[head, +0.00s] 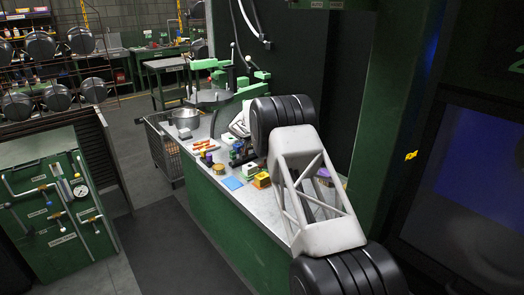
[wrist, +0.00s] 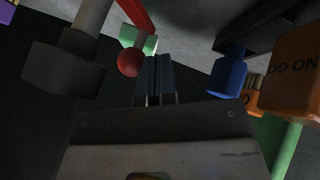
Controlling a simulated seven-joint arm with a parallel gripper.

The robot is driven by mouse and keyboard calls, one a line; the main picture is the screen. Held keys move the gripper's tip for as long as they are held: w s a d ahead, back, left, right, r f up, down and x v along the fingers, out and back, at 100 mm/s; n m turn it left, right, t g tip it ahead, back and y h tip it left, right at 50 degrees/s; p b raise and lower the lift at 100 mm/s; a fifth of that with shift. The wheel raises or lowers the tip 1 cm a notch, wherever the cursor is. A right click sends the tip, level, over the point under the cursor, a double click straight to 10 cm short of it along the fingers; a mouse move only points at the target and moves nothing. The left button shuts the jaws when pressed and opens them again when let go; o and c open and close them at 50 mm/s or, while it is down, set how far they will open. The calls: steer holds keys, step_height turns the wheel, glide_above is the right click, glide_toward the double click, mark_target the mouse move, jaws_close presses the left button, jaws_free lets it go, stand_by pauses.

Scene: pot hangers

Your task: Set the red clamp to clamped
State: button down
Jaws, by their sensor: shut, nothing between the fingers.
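The red clamp shows in the wrist view as a red bar (wrist: 137,14) at the top and a round red knob (wrist: 129,62) lower down. A pale green piece (wrist: 140,40) lies between them. My gripper (wrist: 153,68) is shut and empty, its dark fingers just right of the red knob. I cannot tell whether they touch. The rest of the clamp is cut off or dark, so its setting cannot be told. In the head view my arm covers part of the bench, and I cannot make out the clamp or the fingertips clearly.
An orange block marked NO GO (wrist: 291,72) and a blue piece (wrist: 228,75) are right of the fingers.

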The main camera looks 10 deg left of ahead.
steer(key=m+g, duration=0.1)
steer(key=m, duration=0.1)
steer(key=d+m+g, duration=0.1)
steer(key=m, duration=0.1)
steer(key=shift+d+g+h, duration=0.1)
steer(key=shift+g+h, duration=0.2)
steer(key=shift+g, duration=0.1)
steer(key=shift+d, duration=0.15)
steer(key=shift+s+d, duration=0.1)
steer(key=shift+d, duration=0.2)
steer(key=shift+a, duration=0.25)
stand_by(0.3)
